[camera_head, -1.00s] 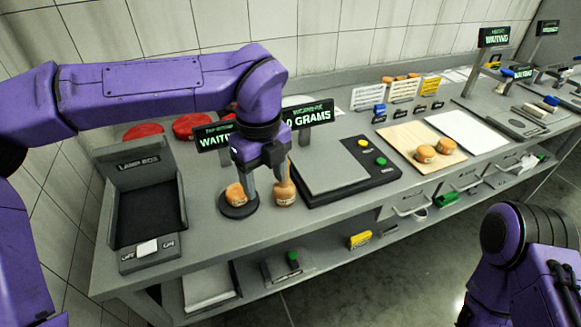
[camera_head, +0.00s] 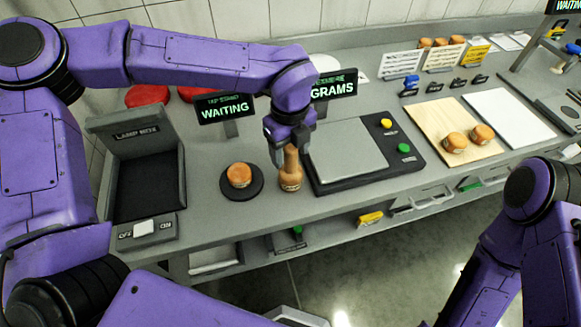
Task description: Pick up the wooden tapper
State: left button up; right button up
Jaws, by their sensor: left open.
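The wooden tapper (camera_head: 290,174) stands upright on the grey bench, between the round black stand and the scale. My left gripper (camera_head: 287,156) is above it, pointing down and open. One finger shows beside the left of the tapper's upper part; the other finger is largely hidden, so I cannot tell whether either touches it. My right arm shows at the right edge, but its gripper is not in view.
A small cheese wheel (camera_head: 239,175) sits on the black stand (camera_head: 228,194) left of the tapper. The scale (camera_head: 345,150) is close on the right. The lamp box (camera_head: 148,190) stands at left; a wooden board (camera_head: 425,125) with two cheese wheels is farther right.

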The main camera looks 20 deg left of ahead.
pick_arm(q)
jog(key=shift+w+f, duration=0.25)
jog(key=shift+f, duration=0.35)
jog(key=shift+w+f, duration=0.25)
jog(key=shift+f, duration=0.35)
jog(key=shift+s+r, duration=0.1)
jog(key=shift+s, duration=0.35)
jog(key=c, duration=0.4)
grip_shut()
